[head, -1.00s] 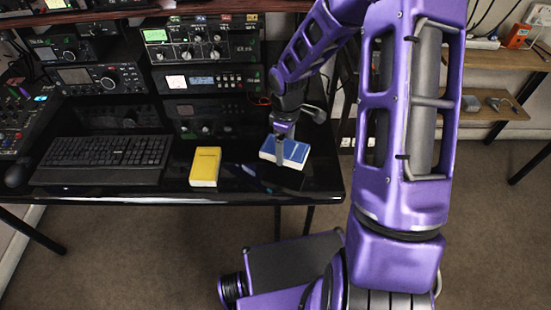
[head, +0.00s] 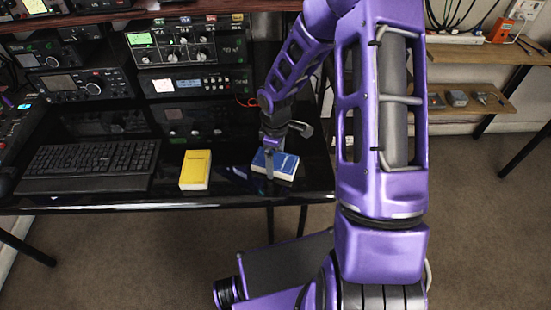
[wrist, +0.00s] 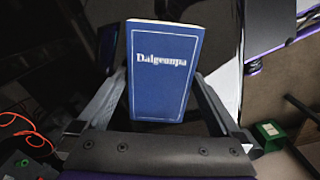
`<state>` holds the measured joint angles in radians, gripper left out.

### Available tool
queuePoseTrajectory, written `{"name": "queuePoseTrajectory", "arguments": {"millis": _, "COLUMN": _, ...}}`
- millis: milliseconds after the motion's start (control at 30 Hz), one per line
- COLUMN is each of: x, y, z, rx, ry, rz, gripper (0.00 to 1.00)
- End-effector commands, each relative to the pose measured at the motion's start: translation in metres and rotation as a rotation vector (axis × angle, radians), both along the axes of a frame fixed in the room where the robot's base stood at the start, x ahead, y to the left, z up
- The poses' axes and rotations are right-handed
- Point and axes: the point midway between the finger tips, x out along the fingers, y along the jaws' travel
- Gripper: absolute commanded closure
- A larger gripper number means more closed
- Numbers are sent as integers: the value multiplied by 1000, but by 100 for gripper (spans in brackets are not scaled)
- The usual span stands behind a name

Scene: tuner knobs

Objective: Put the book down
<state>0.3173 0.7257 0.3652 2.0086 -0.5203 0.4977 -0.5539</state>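The blue book (head: 284,166), titled "Dalgeunpa", is at the right part of the black desk, flat and just at or above the surface; I cannot tell if it touches. My gripper (head: 269,168) reaches down over it from above. In the wrist view the blue book (wrist: 165,80) lies between the two fingers of my gripper (wrist: 163,90), one along each long side, and they appear closed on it. The far finger is hidden in the head view.
A yellow book (head: 195,170) lies on the desk (head: 228,188) to the left, with a clear gap between the books. A black keyboard (head: 90,160) is further left. Radio equipment (head: 185,85) stands behind. The desk's front edge is close to both books.

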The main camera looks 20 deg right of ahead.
Motion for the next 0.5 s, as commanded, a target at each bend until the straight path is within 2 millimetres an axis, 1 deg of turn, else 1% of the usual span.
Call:
{"name": "queuePoseTrajectory", "arguments": {"millis": 167, "x": 0, "y": 0, "z": 3, "rx": 0, "ry": 0, "rz": 0, "gripper": 0}}
{"name": "queuePoseTrajectory", "arguments": {"millis": 267, "x": 1, "y": 0, "z": 13, "rx": 0, "ry": -2, "rz": -1, "gripper": 0}}
{"name": "queuePoseTrajectory", "arguments": {"millis": 367, "x": 1, "y": -1, "z": 31, "rx": -1, "ry": -4, "rz": 0, "gripper": 0}}
{"name": "queuePoseTrajectory", "arguments": {"millis": 500, "x": 1, "y": -1, "z": 63, "rx": -2, "ry": -5, "rz": -1, "gripper": 0}}
